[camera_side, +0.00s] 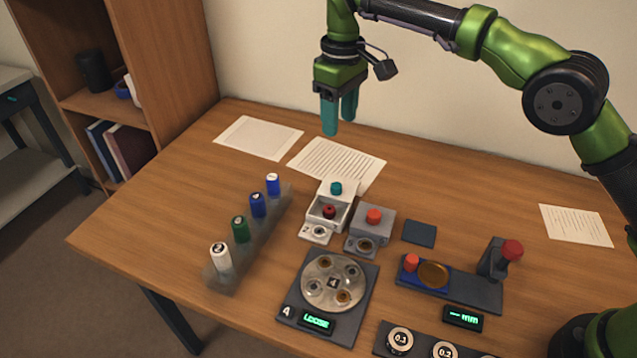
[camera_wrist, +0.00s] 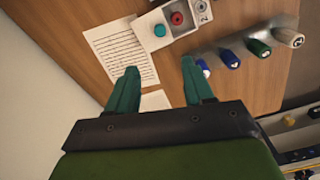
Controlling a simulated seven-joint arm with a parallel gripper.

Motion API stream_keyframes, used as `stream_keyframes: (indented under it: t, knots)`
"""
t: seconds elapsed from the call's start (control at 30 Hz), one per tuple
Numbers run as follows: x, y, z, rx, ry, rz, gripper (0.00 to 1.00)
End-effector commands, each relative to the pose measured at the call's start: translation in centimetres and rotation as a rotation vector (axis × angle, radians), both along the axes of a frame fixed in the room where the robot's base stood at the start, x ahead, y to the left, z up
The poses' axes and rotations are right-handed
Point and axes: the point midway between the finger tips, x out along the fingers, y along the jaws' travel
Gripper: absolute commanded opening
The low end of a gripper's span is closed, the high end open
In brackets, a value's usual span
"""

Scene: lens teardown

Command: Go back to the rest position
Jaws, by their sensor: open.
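My gripper (camera_side: 340,112) hangs in the air over the back of the table (camera_side: 180,200), well above the papers. Its teal fingers point down, stand apart, and have nothing between them. In the wrist view my gripper (camera_wrist: 160,92) is also open and empty, with the table top and papers beyond its fingertips. Nothing touches the fingers.
A printed sheet (camera_side: 337,160) and a blank sheet (camera_side: 258,138) lie below. Nearer are a rack of capped bottles (camera_side: 240,228), a white box (camera_side: 327,210), a grey box (camera_side: 371,228), a round plate fixture (camera_side: 333,283) reading "LOOSE", and a gauge stand (camera_side: 452,287). The air around my gripper is clear.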

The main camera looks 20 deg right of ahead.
Motion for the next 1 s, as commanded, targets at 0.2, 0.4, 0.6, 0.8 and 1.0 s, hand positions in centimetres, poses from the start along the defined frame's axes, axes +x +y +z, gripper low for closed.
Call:
stream_keyframes:
  t: [0.2, 0.4, 0.6, 0.8, 1.0]
  knots:
    - [0.0, 0.0, 0.6, 0.000, 0.001, 0.000, 0.52]
    - [0.0, 0.0, 0.6, 0.000, 0.001, -0.001, 0.52]
    - [0.4, -0.2, -1.6, -0.010, -0.013, -0.058, 0.52]
    - [-1.8, -3.0, -0.8, 0.037, -0.045, -0.180, 0.52]
    - [-6.5, -7.6, 2.2, 0.131, -0.114, -0.351, 0.52]
